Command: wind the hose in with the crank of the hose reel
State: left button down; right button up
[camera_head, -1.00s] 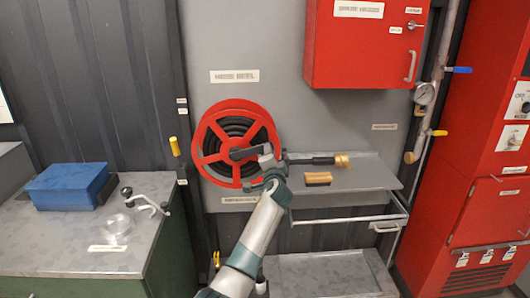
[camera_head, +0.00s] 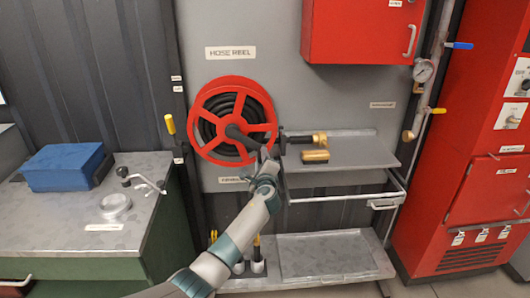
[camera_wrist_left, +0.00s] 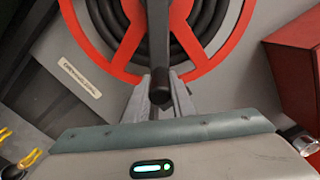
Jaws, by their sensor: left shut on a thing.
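The red hose reel (camera_head: 208,148) with a wound black hose hangs on the grey wall panel, under a label reading HOSE REEL. Its dark crank arm (camera_head: 240,137) points down and right from the hub. My left gripper (camera_head: 265,156) is at the crank's outer end, by the reel's lower right rim. In the left wrist view the crank arm (camera_wrist_left: 158,40) runs down to a dark knob (camera_wrist_left: 160,88) between the fingers of my left gripper (camera_wrist_left: 160,103), which is shut on it. The reel's red rim (camera_wrist_left: 92,52) shows behind. My right gripper is not in view.
A red cabinet (camera_head: 355,35) hangs above. A workbench (camera_head: 60,225) with a blue box (camera_head: 62,167) stands at left.

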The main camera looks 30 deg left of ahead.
pick_arm(q)
jog(key=shift+s+a+f+m, duration=0.25)
jog(key=shift+a+f+m, duration=0.05)
jog(key=shift+f+m, duration=0.35)
jog(key=c, duration=1.5)
grip_release()
jog(key=shift+c, duration=0.2)
jog(key=shift+s, duration=0.15)
jog(key=b+v, duration=0.2)
jog(key=v, duration=1.5)
jog(key=shift+d, duration=0.15)
